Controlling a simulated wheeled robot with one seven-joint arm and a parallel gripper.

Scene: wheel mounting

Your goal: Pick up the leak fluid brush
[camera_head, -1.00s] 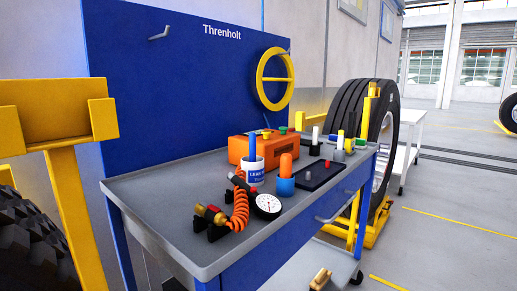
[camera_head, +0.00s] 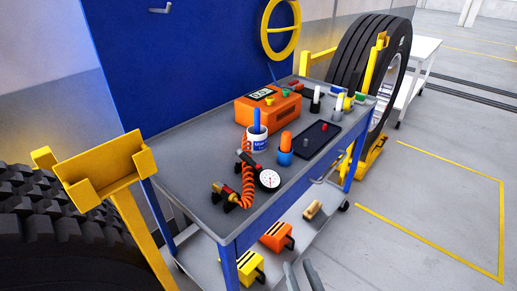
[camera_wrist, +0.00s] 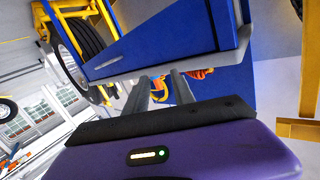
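The leak fluid brush shows as a blue upright handle (camera_head: 256,121) standing in a white cup with a blue label (camera_head: 258,142) on the workbench top. Its lower end is hidden inside the cup. My gripper (camera_head: 298,266) shows at the bottom edge of the head view, in front of the bench and away from the cup. In the wrist view its two grey fingers (camera_wrist: 161,80) are spread apart with nothing between them. The wrist view shows the bench from low down; I cannot make out the brush there.
The grey bench top (camera_head: 186,150) also holds an orange box (camera_head: 268,105), a pressure gauge (camera_head: 269,179) with a coiled orange hose, an orange-and-blue item (camera_head: 285,149) and a dark tray (camera_head: 312,138). A yellow stand (camera_head: 105,170) is at left. Floor right of the bench is clear.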

